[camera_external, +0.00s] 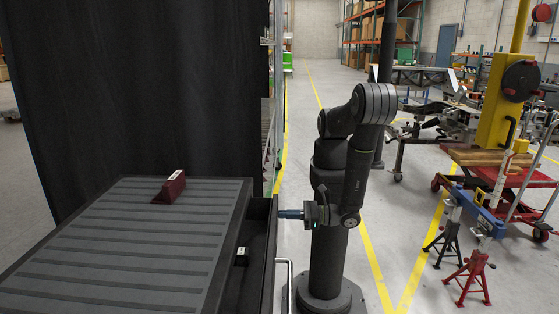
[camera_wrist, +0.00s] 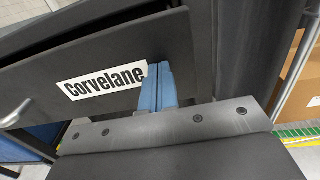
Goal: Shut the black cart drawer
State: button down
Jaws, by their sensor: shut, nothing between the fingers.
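The black cart (camera_external: 120,245) has a grey ribbed top at the lower left of the external view. Its drawer (camera_external: 262,235) stands partly open on the right side, with a dark interior showing between the top and the front panel. The drawer front also shows in the wrist view (camera_wrist: 195,50), with a white "Corvelane" label (camera_wrist: 104,83). My gripper (camera_external: 280,214) is shut and empty, its blue fingers (camera_wrist: 161,72) pointing at the drawer front beside the label's right end. The fingertips are at or very near the panel; I cannot tell whether they touch.
A silver handle (camera_external: 283,287) is on the drawer front, apart from my fingers. A dark red block (camera_external: 170,187) sits on the cart top. A small black object with a pale label (camera_external: 242,257) lies in the drawer. A dark curtain-like panel (camera_external: 150,80) stands behind.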

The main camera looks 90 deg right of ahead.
jog(key=w, duration=0.8)
jog(key=shift+w, duration=0.5)
jog(key=shift+a+r, duration=0.1)
jog(key=s, duration=1.4)
jog(key=shift+s, duration=0.25)
jog(key=shift+w, duration=7.1)
jog(key=c, duration=2.1)
grip_release()
